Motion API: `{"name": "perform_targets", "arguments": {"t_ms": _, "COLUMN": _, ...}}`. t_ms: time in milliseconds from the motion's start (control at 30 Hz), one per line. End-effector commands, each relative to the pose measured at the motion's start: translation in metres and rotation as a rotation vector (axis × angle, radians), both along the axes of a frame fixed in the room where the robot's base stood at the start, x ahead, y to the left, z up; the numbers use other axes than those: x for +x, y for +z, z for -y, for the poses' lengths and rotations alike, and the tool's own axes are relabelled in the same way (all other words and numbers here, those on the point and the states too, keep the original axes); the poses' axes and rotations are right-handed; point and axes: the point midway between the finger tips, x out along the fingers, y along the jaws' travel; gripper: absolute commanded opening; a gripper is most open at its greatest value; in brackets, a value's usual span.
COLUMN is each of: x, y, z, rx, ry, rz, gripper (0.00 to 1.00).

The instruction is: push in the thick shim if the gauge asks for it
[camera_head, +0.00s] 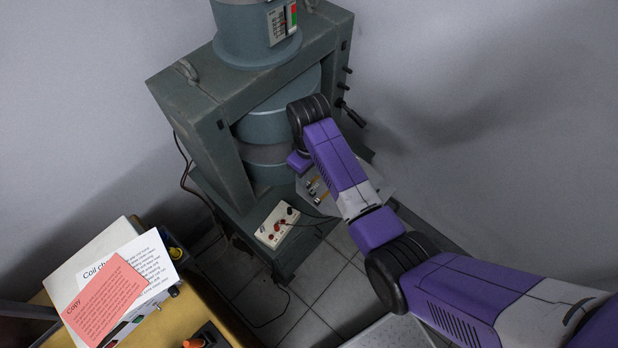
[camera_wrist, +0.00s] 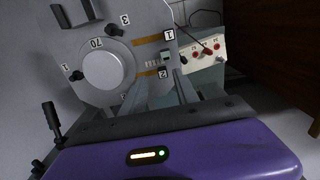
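The gauge (camera_head: 283,22) is on the upper drum of the grey-green magnet (camera_head: 190,85). It has a scale with a red and a green block; its pointer is too small to read. The magnet gap (camera_head: 262,153) shows between the two pole drums, partly behind my arm. In the wrist view, two brown-gold strips (camera_wrist: 152,73), by tags 1 and 2, lie on a grey plate (camera_wrist: 110,30); I cannot tell which is a thick shim. My gripper (camera_wrist: 150,88) faces this plate, its fingers apparently apart with nothing clearly held. In the head view its fingertips are hidden.
A white box with red knobs (camera_head: 278,226) stands on the magnet's base. Dark handles (camera_head: 350,112) stick out at the magnet's right side. A yellow table (camera_head: 215,318) at lower left holds papers, including a pink sheet (camera_head: 105,300). Cables hang between; open tiled floor lies in front.

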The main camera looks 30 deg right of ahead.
Motion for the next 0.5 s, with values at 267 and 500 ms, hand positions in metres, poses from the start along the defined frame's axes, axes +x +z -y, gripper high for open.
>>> {"name": "perform_targets", "arguments": {"t_ms": 267, "x": 0.001, "y": 0.041, "z": 0.001, "rx": 0.0, "ry": -0.001, "rz": 0.002, "gripper": 0.36}}
{"name": "perform_targets", "arguments": {"t_ms": 500, "x": 0.0, "y": 0.05, "z": 0.001, "rx": 0.0, "ry": -0.001, "rz": -0.001, "gripper": 0.36}}
